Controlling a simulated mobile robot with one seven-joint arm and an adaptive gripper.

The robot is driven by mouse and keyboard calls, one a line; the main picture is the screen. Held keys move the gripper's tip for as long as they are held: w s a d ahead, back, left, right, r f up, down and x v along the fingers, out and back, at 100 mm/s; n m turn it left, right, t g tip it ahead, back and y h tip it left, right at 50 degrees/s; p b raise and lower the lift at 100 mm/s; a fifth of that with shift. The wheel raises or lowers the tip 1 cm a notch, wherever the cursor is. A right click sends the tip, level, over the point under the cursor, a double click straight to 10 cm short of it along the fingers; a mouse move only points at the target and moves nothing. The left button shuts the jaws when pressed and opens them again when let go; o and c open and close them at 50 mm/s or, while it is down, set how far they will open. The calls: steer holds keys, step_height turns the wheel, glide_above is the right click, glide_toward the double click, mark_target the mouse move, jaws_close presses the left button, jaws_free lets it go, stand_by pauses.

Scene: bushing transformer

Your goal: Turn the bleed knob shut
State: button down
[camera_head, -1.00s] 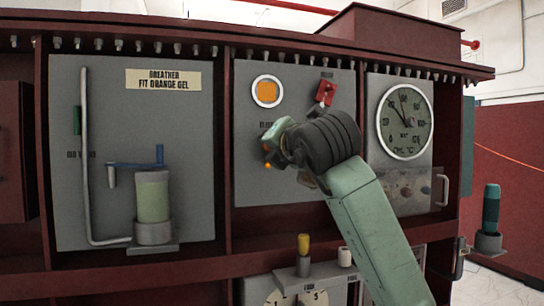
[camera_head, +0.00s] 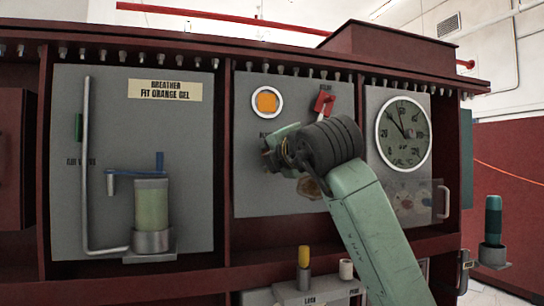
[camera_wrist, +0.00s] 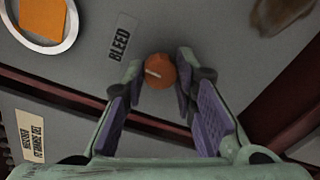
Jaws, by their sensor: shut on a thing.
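The bleed knob (camera_wrist: 160,68) is a small round orange-brown knob with a pale line on its face, on the grey panel beside the "BLEED" label (camera_wrist: 121,38). In the wrist view my gripper (camera_wrist: 158,73) has its purple-padded fingers on either side of the knob, with the tips closed against it. In the head view my gripper (camera_head: 268,152) is at the middle grey panel (camera_head: 255,195), below the round orange window (camera_head: 267,102). It hides the knob there.
A red lever (camera_head: 324,103) sits just above my wrist, and a dial gauge (camera_head: 403,133) is to the right. The breather jar (camera_head: 151,205) with a blue handle (camera_head: 136,172) is on the left panel. A yellow-capped post (camera_head: 304,257) stands below.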

steer(key=c, duration=1.3)
jaws_free()
steer(key=v, duration=1.2)
